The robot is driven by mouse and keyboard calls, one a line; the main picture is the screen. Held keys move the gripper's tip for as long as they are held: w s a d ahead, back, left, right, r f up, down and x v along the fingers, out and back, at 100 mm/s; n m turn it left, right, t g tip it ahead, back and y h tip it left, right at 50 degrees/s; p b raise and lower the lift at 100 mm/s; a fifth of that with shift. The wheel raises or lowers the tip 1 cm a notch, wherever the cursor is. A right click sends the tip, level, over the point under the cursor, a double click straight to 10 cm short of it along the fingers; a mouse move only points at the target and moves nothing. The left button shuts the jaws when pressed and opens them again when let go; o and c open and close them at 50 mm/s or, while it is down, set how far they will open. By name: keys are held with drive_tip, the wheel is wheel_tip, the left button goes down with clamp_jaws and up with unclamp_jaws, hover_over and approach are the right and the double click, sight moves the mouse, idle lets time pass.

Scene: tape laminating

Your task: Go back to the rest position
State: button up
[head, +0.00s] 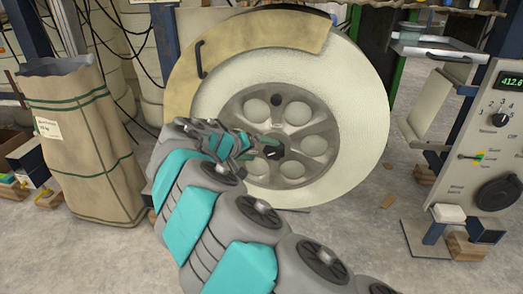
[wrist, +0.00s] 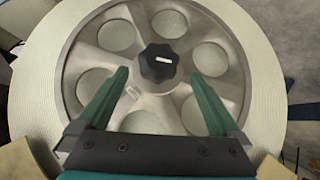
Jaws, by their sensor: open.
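My gripper (head: 258,147) is in front of the hub of a large white tape roll (head: 362,115). In the wrist view my gripper (wrist: 160,90) has its two green fingers spread apart, with nothing between them. The roll's grey metal hub (wrist: 112,65) has several round holes and a dark central knob (wrist: 159,63). The knob shows just beyond the fingertips, apart from them. My grey and teal arm reaches up from the lower right in the head view and hides the roll's lower left.
A tan curved guard (head: 260,30) with a dark handle covers the roll's upper left. A brown paper sack (head: 80,140) stands at the left. A control panel (head: 495,140) with dials and a display stands at the right.

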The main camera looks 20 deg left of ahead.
drive_tip(key=s+d+r+m+g+h+p, duration=0.15)
drive_tip(key=d+r, duration=0.25)
drive_tip(key=d, duration=0.7)
drive_tip(key=d+r+m+g+h+p, duration=0.1)
drive_tip(key=d+r+m+g+p, duration=0.2)
drive_tip(key=d, duration=0.8)
drive_tip(key=s+d+r+m+g+h+p, duration=0.15)
drive_tip(key=d+r, duration=0.35)
drive_tip(key=d, duration=0.6)
drive_tip(key=s+d+f+m+g+y+p, duration=0.1)
drive_tip(key=s+d+g+y+p, duration=0.1)
drive_tip(key=s+d, duration=0.55)
drive_tip(key=s+d+f+m+g+y+p, duration=0.1)
drive_tip(key=s+d+g+y+p, duration=0.3)
drive_tip(key=s, duration=0.6)
drive_tip(key=s+a+f+n+y, duration=0.1)
drive_tip(key=s+f, duration=0.1)
drive_tip(key=s, duration=0.6)
drive_tip(key=s+a+f, duration=0.2)
drive_tip(key=s, duration=0.7)
drive_tip(key=shift+s+a+f+n+g+y, duration=0.15)
drive_tip(key=shift+s+n+g+y, duration=0.15)
drive_tip(key=shift+n+y, duration=0.1)
